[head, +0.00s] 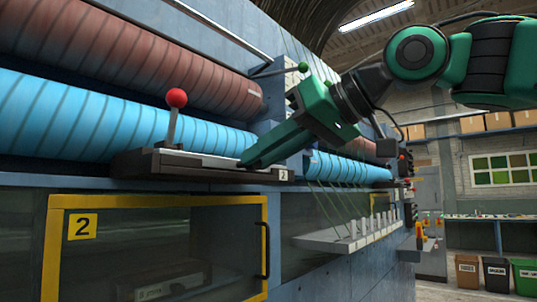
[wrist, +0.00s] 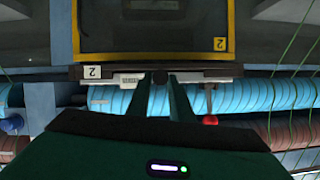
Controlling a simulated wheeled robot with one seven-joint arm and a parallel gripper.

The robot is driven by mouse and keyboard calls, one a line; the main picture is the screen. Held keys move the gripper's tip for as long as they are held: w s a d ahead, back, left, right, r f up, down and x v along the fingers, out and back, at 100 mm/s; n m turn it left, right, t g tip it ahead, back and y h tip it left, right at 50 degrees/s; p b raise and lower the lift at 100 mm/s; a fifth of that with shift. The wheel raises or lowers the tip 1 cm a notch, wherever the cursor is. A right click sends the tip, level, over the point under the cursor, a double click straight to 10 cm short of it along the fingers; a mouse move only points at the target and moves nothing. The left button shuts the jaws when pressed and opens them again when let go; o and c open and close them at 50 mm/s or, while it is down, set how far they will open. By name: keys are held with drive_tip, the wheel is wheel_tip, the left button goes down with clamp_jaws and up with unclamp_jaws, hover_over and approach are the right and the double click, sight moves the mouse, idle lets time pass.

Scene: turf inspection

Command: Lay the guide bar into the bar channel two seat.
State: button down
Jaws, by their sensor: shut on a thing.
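The bar channel two seat is a dark ledge (head: 135,168) with a white "2" plate at its right end, below the blue roll in the head view. In the wrist view the "2" plate (wrist: 92,72) is at the left. The guide bar (head: 207,160) is a thin pale strip along the ledge. In the wrist view the bar (wrist: 128,79) is silver with a barcode label. My gripper (head: 246,163) comes down from the upper right. In the wrist view my gripper (wrist: 160,80) is shut at a dark round knob mid-bar. I cannot tell whether the bar is fully seated.
A red-knobbed lever (head: 176,99) stands up behind the ledge, left of my gripper. A green-knobbed lever (head: 303,67) is near my wrist. Blue (head: 120,120) and red-brown rolls lie behind. A yellow-framed door (head: 160,201) is below. Threads run to a pegged shelf (head: 330,241) at right.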

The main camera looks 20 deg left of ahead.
drive_tip(key=shift+f, duration=0.2)
drive_tip(key=c, duration=1.5)
unclamp_jaws()
drive_tip(key=v, duration=1.1)
drive_tip(key=shift+w, duration=0.1)
